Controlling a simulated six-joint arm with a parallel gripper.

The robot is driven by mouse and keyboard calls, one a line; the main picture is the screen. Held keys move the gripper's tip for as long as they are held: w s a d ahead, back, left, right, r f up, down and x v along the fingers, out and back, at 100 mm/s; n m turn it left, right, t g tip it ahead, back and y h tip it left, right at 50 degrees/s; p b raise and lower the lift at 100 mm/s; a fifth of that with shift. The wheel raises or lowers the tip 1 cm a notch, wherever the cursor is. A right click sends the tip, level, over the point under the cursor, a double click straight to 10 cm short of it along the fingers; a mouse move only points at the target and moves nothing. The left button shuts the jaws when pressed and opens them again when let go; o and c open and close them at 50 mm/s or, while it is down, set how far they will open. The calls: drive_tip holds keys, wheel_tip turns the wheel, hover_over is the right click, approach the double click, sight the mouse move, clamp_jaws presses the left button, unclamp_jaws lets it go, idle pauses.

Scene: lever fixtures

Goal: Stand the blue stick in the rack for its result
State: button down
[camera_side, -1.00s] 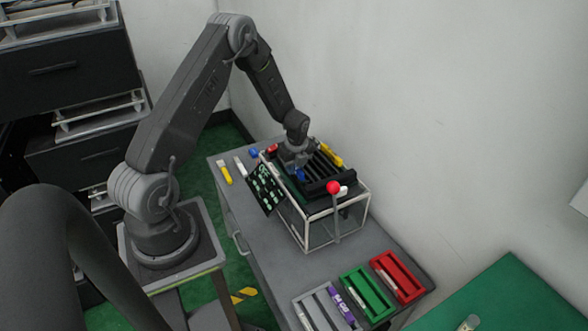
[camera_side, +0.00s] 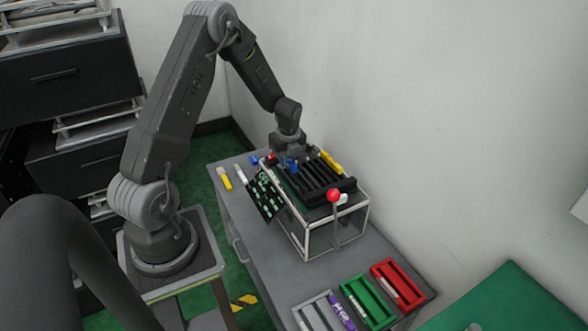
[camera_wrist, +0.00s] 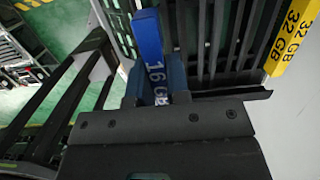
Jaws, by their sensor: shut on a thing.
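The blue stick (camera_side: 292,164), marked 16 GB, is held by my gripper (camera_side: 289,152) above the far-left end of the slotted black top of the test fixture (camera_side: 318,178). In the wrist view the blue stick (camera_wrist: 148,38) stands out between my gripper's (camera_wrist: 157,80) fingers, with dark slots behind it. I cannot tell whether its lower end is clear of the slots. A dark panel (camera_side: 265,196) with pale green marks leans at the fixture's left. Grey (camera_side: 305,318), green (camera_side: 373,309) and red (camera_side: 412,286) racks lie at the table's near end. The grey rack holds a purple stick (camera_side: 341,312).
A yellow 32 GB stick (camera_wrist: 287,40) is at the fixture's far right edge. A lever with a red knob (camera_side: 334,196) stands upright at the fixture's near end. Yellow (camera_side: 225,178) and white (camera_side: 240,174) pieces lie at the table's far left. Bare table lies between fixture and racks.

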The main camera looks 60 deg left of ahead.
drive_tip(key=s+a+r, duration=0.4)
drive_tip(key=s+r, duration=0.4)
drive_tip(key=r, duration=0.3)
drive_tip(key=w+d+n, duration=0.3)
drive_tip(key=d+n, duration=0.1)
drive_tip(key=w+d+n+g, duration=0.1)
drive_tip(key=w+d+n, duration=0.3)
drive_tip(key=shift+w+d+f+n, duration=0.1)
drive_tip(key=shift+f+n, duration=0.1)
drive_tip(key=shift+n, duration=0.2)
drive_tip(key=w+d+n+t+h, duration=0.1)
drive_tip(key=w+d+n, duration=0.1)
drive_tip(key=d+n, duration=1.35)
drive_tip(key=w+d+n+h, duration=0.2)
drive_tip(key=d+n, duration=1)
drive_tip(key=d, duration=0.7)
wheel_tip(320, 180, down, 26)
drive_tip(key=shift+r, duration=0.1)
